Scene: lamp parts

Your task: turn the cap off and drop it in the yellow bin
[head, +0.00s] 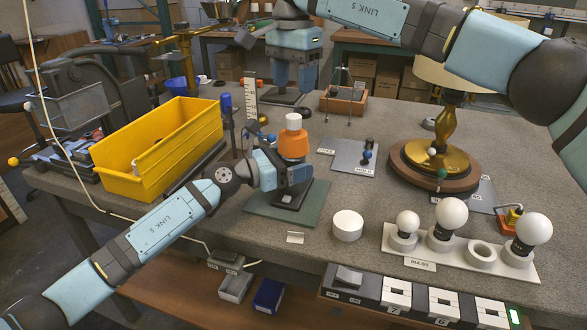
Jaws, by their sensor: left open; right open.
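An orange bottle (294,146) with a white cap (293,121) on top stands upright over a green mat (255,208). My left gripper (297,178) is open and reaches in from the left at the bottle's lower part, hiding its base. I cannot tell whether its fingers touch the bottle. My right gripper (289,93) points down from the top of the view.
A brass lamp base (450,160) stands at right, behind a white bulb rack (460,254). A small wooden box (345,101) is farther back.

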